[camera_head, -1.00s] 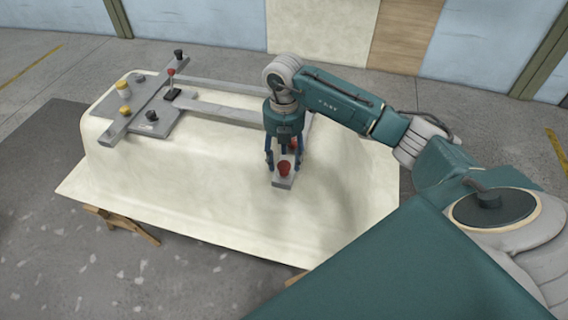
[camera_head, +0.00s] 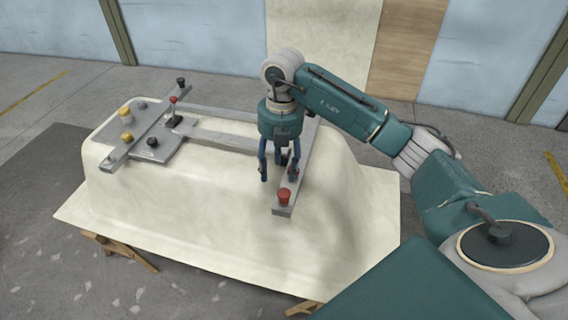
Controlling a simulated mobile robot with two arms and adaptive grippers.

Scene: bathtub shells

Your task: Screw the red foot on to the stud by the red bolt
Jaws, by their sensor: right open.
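A red foot (camera_head: 284,195), cup-shaped, sits upright at the near end of a grey metal bar (camera_head: 282,210) on the upturned bathtub shell (camera_head: 220,205). A second, smaller red piece, which looks like the red bolt, shows farther back on that bar, partly hidden behind a finger. The stud itself cannot be seen. My right gripper (camera_head: 278,173) points down, open, with its blue fingers apart. It is behind and above the red foot and not around it. My left gripper is not in view.
At the left of the shell is a grey frame with a crossbar (camera_head: 148,128), yellow knobs (camera_head: 126,137), a black knob (camera_head: 152,142) and a red-topped pin (camera_head: 173,100). The shell rests on wooden trestles (camera_head: 120,250). The shell's front side is clear.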

